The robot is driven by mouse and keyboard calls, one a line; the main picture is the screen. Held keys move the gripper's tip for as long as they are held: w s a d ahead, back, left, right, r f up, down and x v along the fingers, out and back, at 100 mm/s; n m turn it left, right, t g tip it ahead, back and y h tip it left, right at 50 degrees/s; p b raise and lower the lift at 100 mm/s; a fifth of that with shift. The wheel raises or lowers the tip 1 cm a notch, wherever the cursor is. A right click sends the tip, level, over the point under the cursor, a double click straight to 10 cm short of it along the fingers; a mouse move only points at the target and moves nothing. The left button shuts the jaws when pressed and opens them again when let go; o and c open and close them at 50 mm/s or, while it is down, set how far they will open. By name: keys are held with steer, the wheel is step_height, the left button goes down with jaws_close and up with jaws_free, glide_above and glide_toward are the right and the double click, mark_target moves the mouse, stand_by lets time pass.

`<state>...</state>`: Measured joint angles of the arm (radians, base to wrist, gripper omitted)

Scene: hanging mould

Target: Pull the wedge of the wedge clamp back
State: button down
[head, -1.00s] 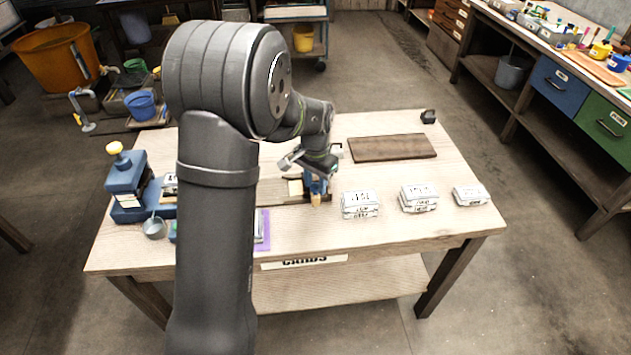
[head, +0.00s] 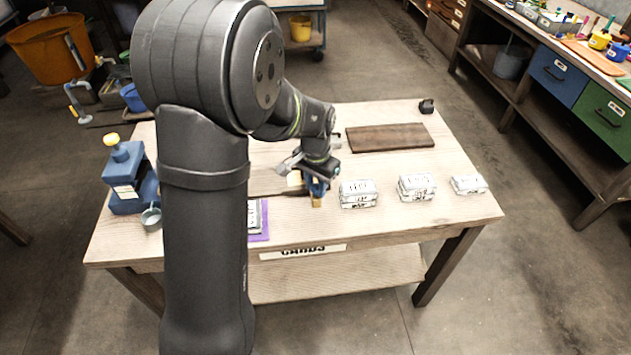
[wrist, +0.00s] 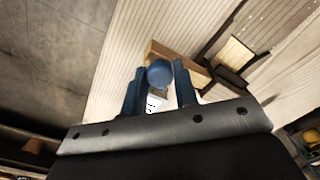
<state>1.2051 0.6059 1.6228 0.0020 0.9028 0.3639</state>
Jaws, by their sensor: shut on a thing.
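My gripper (head: 317,187) is low over the front middle of the table. In the wrist view its two blue fingers (wrist: 160,76) stand on either side of a round blue knob (wrist: 159,73) and are shut on it. A tan wooden piece, seemingly the wedge (wrist: 150,51), shows beside the knob; its tan end (head: 317,202) shows just below the fingers in the head view. A dark frame around a pale wooden block (wrist: 235,55), seemingly part of the clamp, lies to the right in the wrist view. My arm and gripper hide much of the clamp in the head view.
Stacks of white labelled packets (head: 358,194) stand just right of my gripper. A dark brown board (head: 390,137) lies behind them. A blue dispenser (head: 124,177) and a small grey cup (head: 151,218) stand at the left.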

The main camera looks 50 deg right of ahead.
steer(key=c, duration=1.4)
jaws_free()
steer(key=shift+s+a+f, duration=0.25)
steer(key=shift+s+f, duration=0.05)
steer(key=shift+f, duration=0.05)
steer(key=shift+r, duration=0.1)
steer(key=shift+w+d+r, duration=0.1)
steer(key=shift+r, duration=0.2)
step_height(320, 180, up, 17)
steer(key=shift+f, duration=0.2)
step_height(320, 180, down, 17)
steer(key=shift+w+d, duration=0.15)
